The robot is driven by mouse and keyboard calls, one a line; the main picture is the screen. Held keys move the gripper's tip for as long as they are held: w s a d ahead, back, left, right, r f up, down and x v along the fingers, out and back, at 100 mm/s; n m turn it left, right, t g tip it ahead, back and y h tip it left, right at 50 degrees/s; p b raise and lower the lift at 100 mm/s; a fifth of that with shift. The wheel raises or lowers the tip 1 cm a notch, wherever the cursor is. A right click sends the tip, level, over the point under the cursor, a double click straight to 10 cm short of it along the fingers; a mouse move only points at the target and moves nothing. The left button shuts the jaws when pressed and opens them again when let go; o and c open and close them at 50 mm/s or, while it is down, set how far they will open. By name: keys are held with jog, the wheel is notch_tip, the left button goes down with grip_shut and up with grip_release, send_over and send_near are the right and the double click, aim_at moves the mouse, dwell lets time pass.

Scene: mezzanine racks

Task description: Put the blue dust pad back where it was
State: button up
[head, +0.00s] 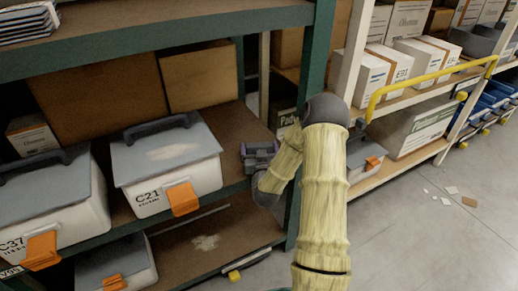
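I cannot make out the blue dust pad in the head view. My arm reaches up from the bottom and bends left, and my gripper (258,156) is at the middle shelf, just right of the grey-lidded case marked C21 (150,190). The gripper is small and dark here, and its fingers do not show clearly. I cannot tell whether it is open, shut or holding something. A pale dusty patch (172,152) lies on the C21 case's lid. Another pale patch (206,242) lies on the lower shelf.
A case marked C37 (50,205) stands left of C21. Cardboard boxes (100,95) stand behind them. A green rack post (312,100) rises close to my arm. A yellow rail (430,78) fronts the right rack. Small scraps (452,190) lie on the otherwise open floor.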

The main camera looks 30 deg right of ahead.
jog(key=shift+o, duration=0.6)
jog(key=shift+r, duration=0.15)
jog(key=p+v, duration=0.2)
jog(key=v, duration=1)
